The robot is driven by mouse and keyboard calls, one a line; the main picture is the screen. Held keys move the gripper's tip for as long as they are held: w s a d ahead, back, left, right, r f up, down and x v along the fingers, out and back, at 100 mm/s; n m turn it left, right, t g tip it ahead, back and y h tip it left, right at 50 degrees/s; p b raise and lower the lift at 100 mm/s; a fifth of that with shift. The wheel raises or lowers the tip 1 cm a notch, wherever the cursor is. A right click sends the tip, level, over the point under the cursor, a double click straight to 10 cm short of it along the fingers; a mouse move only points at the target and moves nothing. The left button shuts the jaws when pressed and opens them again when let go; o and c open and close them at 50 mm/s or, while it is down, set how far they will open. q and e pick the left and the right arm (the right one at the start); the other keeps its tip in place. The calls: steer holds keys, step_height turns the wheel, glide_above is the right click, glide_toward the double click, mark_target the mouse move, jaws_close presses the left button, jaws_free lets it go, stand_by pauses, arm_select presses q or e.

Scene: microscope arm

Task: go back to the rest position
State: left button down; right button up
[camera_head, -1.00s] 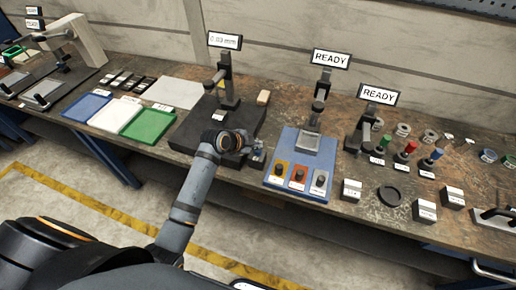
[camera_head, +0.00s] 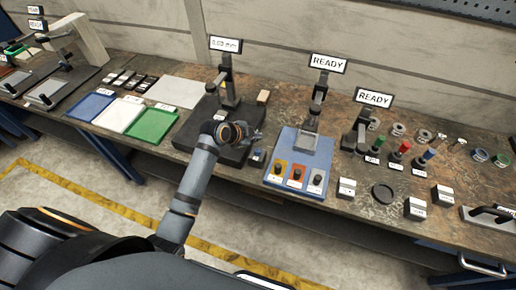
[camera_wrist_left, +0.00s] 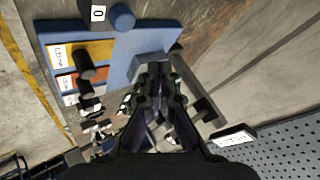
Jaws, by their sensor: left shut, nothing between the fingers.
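My left gripper (camera_head: 256,138) is over the black base plate (camera_head: 190,134) of the gauge stand, near its right side. Its arm comes in from the lower left of the head view, and the wrist partly hides the plate. In the left wrist view the gripper's dark fingers (camera_wrist_left: 155,78) are together, with nothing between them. Beyond them lies the blue stand base (camera_wrist_left: 120,50) with coloured labels and dark knobs. My right gripper is not in view.
The blue base (camera_head: 272,178) with knobs lies right of the gripper. Blue, white and green trays (camera_head: 152,124) lie to the left. Displays stand behind, one reading READY (camera_head: 329,64). The bench's front edge (camera_head: 235,182) runs below the gripper, with open floor in front.

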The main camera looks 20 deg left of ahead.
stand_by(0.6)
arm_select(q)
steer(key=s+a+f+n+g+y, duration=0.1)
steer(key=s+a+n+g+y, duration=0.15)
steer(key=s+n, duration=0.7)
steer(key=s+a+f+n+g+y, duration=0.1)
steer(key=s+a+n+g+y, duration=0.2)
steer(key=s, duration=1.3)
steer(key=s+a+f+n+b, duration=0.1)
steer(key=s+a+f, duration=0.1)
steer(key=f, duration=1.3)
steer(key=s+a+f+b, duration=0.1)
steer(key=s+a+f, duration=0.1)
steer(key=f, duration=1.4)
steer(key=s+a+f+g+b, duration=0.1)
steer(key=s+f, duration=1.3)
steer(key=s, duration=0.3)
steer(key=shift+s+f+h, duration=0.3)
steer(key=shift+f+h, duration=0.05)
steer(key=shift+f, duration=0.05)
